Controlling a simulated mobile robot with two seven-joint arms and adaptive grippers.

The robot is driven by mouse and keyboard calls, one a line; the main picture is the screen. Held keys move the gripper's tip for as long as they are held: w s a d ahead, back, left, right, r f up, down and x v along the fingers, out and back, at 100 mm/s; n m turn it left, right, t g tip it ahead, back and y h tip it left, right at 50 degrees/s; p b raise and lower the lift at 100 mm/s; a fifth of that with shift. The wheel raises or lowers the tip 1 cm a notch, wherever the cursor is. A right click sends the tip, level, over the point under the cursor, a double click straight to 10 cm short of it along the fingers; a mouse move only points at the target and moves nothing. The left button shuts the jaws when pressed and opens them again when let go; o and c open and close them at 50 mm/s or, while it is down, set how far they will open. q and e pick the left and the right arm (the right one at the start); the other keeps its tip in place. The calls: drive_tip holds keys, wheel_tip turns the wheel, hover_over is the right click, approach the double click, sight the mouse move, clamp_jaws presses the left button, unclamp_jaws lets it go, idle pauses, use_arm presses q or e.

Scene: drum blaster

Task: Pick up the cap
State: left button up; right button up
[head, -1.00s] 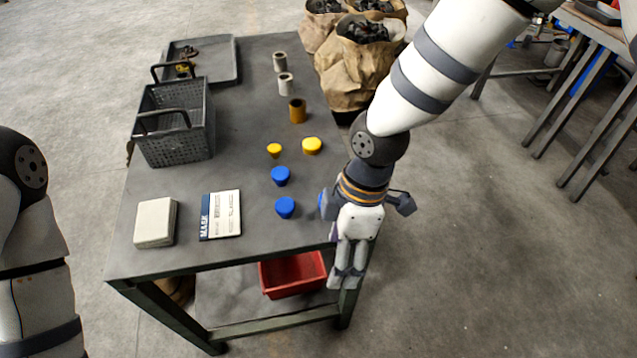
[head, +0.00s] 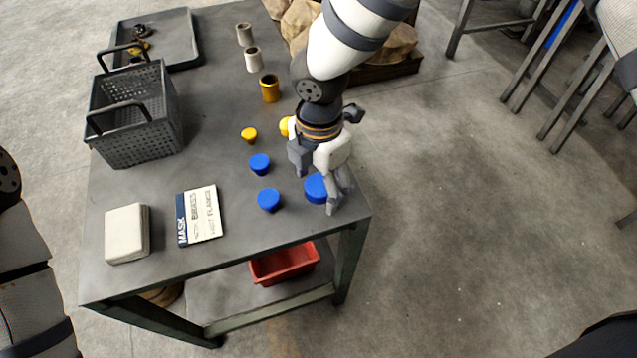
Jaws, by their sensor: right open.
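Several caps stand on the table (head: 215,262). A larger blue cap (head: 314,188) is near the right edge, partly covered by my right gripper (head: 337,205). That gripper is open, pointing down, with its fingers over the cap's right side; I cannot tell whether they touch it. Two smaller blue caps (head: 269,200) (head: 260,163) stand to the left. A small yellow cap (head: 249,134) is farther back, and another yellow cap (head: 285,126) is mostly hidden by my right arm. My left arm shows at the left edge, but its gripper is out of view.
A mask card (head: 204,215) and a pale block (head: 127,233) lie at the front left. A dark basket (head: 140,145) and a grey tray (head: 185,40) are behind. An ochre cylinder (head: 270,90) and two grey ones stand at the back. A red bin (head: 285,264) is below.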

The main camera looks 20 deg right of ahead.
drive_tip(key=c, duration=1)
drive_tip(key=shift+c, duration=0.2)
